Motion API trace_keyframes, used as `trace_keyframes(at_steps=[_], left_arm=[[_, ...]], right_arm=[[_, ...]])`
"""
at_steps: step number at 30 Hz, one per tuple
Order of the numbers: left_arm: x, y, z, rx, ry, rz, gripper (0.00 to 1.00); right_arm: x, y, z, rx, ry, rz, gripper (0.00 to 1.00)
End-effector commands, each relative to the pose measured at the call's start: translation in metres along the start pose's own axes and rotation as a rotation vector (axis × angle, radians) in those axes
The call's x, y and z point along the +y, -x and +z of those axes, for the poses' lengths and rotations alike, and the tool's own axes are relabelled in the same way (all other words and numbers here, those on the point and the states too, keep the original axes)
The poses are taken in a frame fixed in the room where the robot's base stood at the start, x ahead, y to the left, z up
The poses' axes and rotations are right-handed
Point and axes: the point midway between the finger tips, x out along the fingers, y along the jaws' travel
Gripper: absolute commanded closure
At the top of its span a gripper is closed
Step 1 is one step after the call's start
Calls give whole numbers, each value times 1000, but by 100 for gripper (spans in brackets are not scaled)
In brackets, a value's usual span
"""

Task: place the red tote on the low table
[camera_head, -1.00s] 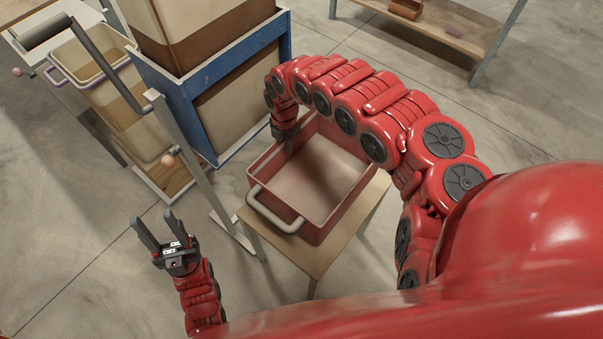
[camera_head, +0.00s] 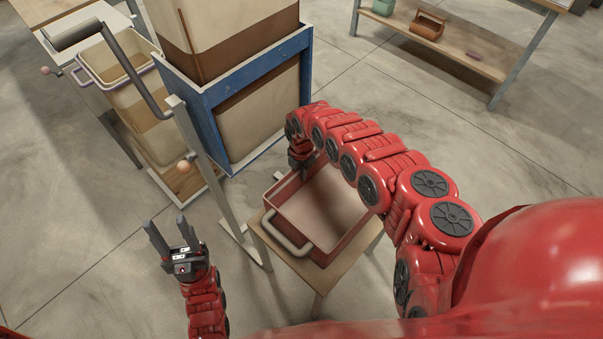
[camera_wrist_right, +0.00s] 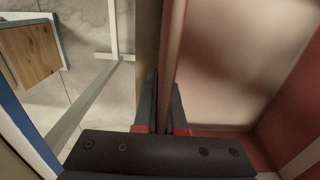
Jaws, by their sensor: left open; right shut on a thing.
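The red tote (camera_head: 349,247) has a grey handle (camera_head: 287,234) and a pale inside. In the head view it is over the top of the low wooden table (camera_head: 298,264); I cannot tell whether its base touches the wood. My right gripper (camera_head: 303,168) is at the tote's far-left side, partly hidden by its own arm. In the right wrist view, my right gripper's fingers (camera_wrist_right: 164,108) are shut on the tote's wall (camera_wrist_right: 174,50), one on each side. My left gripper (camera_head: 167,224) is open and empty, left of the table and apart from it.
A blue frame (camera_head: 262,73) with tan bins and a crank handle (camera_head: 133,77) on a metal post (camera_head: 202,160) stands close behind the table. A bin (camera_head: 125,80) is at left. A shelf (camera_head: 470,60) is at the back right. Open floor lies between.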

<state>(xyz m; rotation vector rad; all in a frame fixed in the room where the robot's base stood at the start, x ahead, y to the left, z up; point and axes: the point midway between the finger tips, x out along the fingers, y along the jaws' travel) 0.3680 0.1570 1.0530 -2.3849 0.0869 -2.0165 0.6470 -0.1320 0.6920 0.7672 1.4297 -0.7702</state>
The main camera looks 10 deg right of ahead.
Motion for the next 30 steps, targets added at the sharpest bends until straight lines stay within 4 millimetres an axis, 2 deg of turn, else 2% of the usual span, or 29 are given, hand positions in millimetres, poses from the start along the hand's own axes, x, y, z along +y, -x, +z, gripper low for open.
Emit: trace_keyframes(at_steps=[3, 6, 9, 17, 22, 28, 30], left_arm=[[0, 4, 1, 0, 0, 0, 50], [0, 3, 0, 0, 0, 0, 50], [0, 3, 0, 0, 0, 0, 50], [0, 2, 0, 0, 0, 0, 50], [0, 0, 0, 0, 0, 0, 50], [0, -2, 0, 0, 0, 0, 50], [0, -2, 0, 0, 0, 0, 50]], right_arm=[[0, -4, 0, 0, 0, 0, 100], [0, -2, 0, 0, 0, 0, 78], [0, -3, 0, 0, 0, 0, 63], [0, -2, 0, 0, 0, 0, 63], [0, 6, 0, 1, 1, 1, 63], [-1, 35, 3, -5, -1, -1, 63], [2, 50, 3, -5, 1, 5, 63]])
